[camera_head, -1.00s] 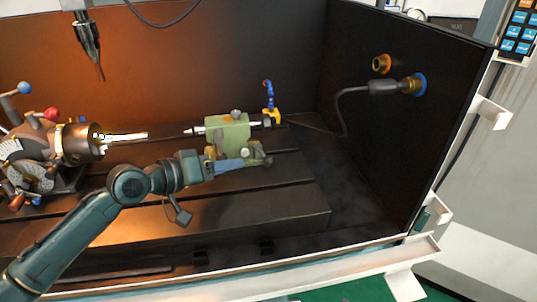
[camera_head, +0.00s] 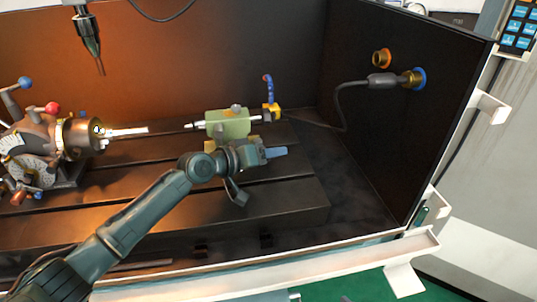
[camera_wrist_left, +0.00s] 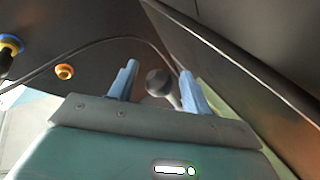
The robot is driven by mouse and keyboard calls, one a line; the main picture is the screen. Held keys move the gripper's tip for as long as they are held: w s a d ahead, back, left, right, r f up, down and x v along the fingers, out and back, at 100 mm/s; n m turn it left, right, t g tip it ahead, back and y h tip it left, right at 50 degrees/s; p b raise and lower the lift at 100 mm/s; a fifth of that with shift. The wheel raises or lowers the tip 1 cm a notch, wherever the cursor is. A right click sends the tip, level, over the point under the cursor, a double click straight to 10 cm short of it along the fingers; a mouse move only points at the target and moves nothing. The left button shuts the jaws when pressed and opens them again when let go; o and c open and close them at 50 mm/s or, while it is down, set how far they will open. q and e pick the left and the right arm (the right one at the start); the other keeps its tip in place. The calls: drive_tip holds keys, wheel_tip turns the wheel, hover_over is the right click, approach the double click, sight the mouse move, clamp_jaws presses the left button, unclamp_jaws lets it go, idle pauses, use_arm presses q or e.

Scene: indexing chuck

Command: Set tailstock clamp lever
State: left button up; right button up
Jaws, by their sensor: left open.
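The green tailstock (camera_head: 234,127) stands on the dark slotted table, its pointed centre facing left. My left gripper (camera_head: 277,152) is in front of its lower right side, and with my wrist it hides the lower front. In the left wrist view, my left gripper (camera_wrist_left: 158,78) has its two blue fingers apart. A grey round knob on a short stem (camera_wrist_left: 157,83), which looks like the clamp lever, shows between the fingers. I cannot tell whether either finger touches it. My right gripper is not in view.
The indexing chuck (camera_head: 78,138) with a bright workpiece (camera_head: 124,131) is at the left. A spindle tool (camera_head: 90,45) hangs above. A cable runs to a blue-ringed connector (camera_head: 416,79) on the right wall. The table (camera_head: 270,203) is clear at the front.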

use_arm(q)
clamp_jaws()
idle(0.4)
